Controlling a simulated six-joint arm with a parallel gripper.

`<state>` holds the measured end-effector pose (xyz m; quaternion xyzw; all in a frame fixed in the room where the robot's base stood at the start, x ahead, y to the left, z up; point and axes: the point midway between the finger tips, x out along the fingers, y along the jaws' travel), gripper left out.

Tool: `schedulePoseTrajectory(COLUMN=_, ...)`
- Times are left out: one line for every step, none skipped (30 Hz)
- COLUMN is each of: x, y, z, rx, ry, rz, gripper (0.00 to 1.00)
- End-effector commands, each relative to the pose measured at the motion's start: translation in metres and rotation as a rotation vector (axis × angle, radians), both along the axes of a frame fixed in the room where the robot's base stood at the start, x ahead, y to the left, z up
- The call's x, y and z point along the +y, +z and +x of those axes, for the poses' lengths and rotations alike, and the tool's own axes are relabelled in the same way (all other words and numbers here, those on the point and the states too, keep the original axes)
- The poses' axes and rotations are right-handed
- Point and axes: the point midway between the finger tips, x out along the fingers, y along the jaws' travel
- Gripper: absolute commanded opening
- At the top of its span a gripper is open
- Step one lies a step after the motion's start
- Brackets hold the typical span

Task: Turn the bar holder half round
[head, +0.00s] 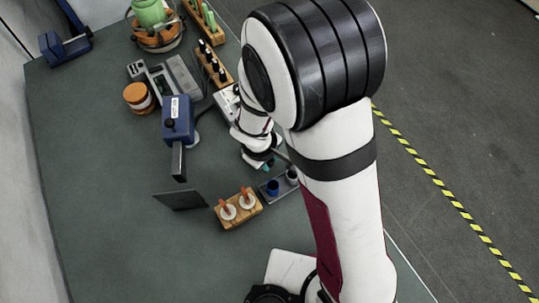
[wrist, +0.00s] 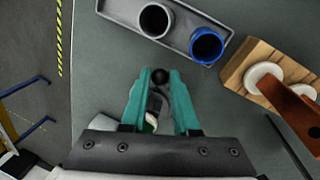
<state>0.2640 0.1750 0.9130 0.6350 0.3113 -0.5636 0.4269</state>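My gripper (wrist: 160,78) has two teal fingers and points down at the bench. A black ball-shaped end (wrist: 160,76) with a dark stem shows between the fingertips; I cannot tell if the fingers press on it. A white and green part shows behind the stem. The grey holder (head: 284,186) with two round sockets, one blue-rimmed, lies beyond my fingertips in the wrist view (wrist: 180,27), apart from them. A wooden block (head: 238,212) with two white discs and orange bars stands beside it, at right in the wrist view (wrist: 240,65). I cannot tell which is the bar holder.
A blue clamp-like device (head: 178,120) and a dark plate (head: 180,200) stand left of the block. An orange jar (head: 138,97) and a wooden rack of black-topped pieces (head: 212,62) are farther back. The bench's left and front are clear.

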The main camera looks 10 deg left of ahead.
Motion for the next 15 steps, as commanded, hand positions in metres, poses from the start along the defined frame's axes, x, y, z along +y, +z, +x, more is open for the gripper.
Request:
schedulePoseTrajectory(x=0.0000, y=0.0001, z=0.0000, rx=0.000, ry=0.000, rz=0.000, gripper=0.18)
schedulePoseTrajectory(x=0.0000, y=0.0001, z=0.0000, rx=0.000, ry=0.000, rz=0.000, gripper=0.12)
schedulePoseTrajectory(x=0.0000, y=0.0001, z=0.0000, rx=0.000, ry=0.000, rz=0.000, gripper=0.05)
schedulePoseTrajectory(x=0.0000, y=0.0001, z=0.0000, rx=0.000, ry=0.000, rz=0.000, gripper=0.00)
schedulePoseTrajectory(x=0.0000, y=0.0002, z=0.0001, rx=0.000, ry=0.000, rz=0.000, gripper=0.00)
schedulePoseTrajectory(x=0.0000, y=0.0002, z=0.0001, rx=0.000, ry=0.000, rz=0.000, gripper=0.00)
schedulePoseTrajectory(x=0.0000, y=0.0002, z=0.0001, rx=0.000, ry=0.000, rz=0.000, gripper=0.00)
schedulePoseTrajectory(x=0.0000, y=0.0002, z=0.0001, rx=0.000, ry=0.000, rz=0.000, gripper=0.00)
schedulePoseTrajectory(x=0.0000, y=0.0002, z=0.0001, rx=0.000, ry=0.000, rz=0.000, gripper=0.00)
schedulePoseTrajectory(x=0.0004, y=0.0002, z=-0.0003, rx=0.000, ry=-0.007, rz=0.000, gripper=0.00)
schedulePoseTrajectory(x=0.0016, y=0.0003, z=-0.0012, rx=0.000, ry=-0.029, rz=0.000, gripper=0.00)
schedulePoseTrajectory(x=0.0039, y=0.0003, z=-0.0029, rx=0.000, ry=-0.071, rz=0.001, gripper=0.00)
schedulePoseTrajectory(x=0.0050, y=0.0002, z=-0.0042, rx=-0.001, ry=-0.101, rz=0.000, gripper=0.00)
schedulePoseTrajectory(x=0.0057, y=0.0003, z=-0.0051, rx=-0.001, ry=-0.121, rz=-0.001, gripper=0.00)
schedulePoseTrajectory(x=0.0060, y=0.0002, z=-0.0057, rx=-0.001, ry=-0.136, rz=0.000, gripper=0.00)
